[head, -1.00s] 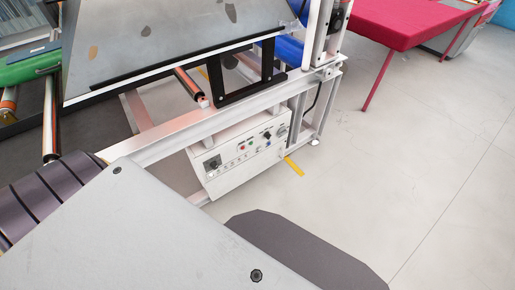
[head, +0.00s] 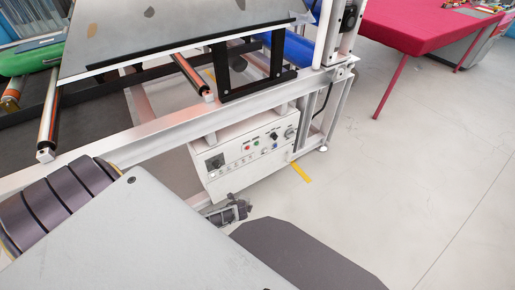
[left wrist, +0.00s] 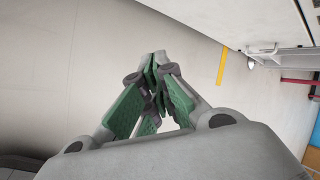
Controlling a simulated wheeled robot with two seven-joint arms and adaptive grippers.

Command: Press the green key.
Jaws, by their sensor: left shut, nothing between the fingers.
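The white control box (head: 247,168) hangs under the machine frame in the head view. Its front panel carries a row of small coloured buttons and dark knobs. My left gripper (head: 238,211) is just below the box's lower edge, apart from the buttons. In the left wrist view the left gripper (left wrist: 157,60) has its green-padded fingers together with nothing between them. A white surface shows at the upper right there, but no buttons are visible. My right gripper is not in view.
A white frame beam (head: 150,140) runs above the box, with rollers and a tilted grey plate (head: 180,35) over it. A yellow floor strip (head: 301,172) lies right of the box. A red table (head: 415,25) stands at upper right. The floor between is clear.

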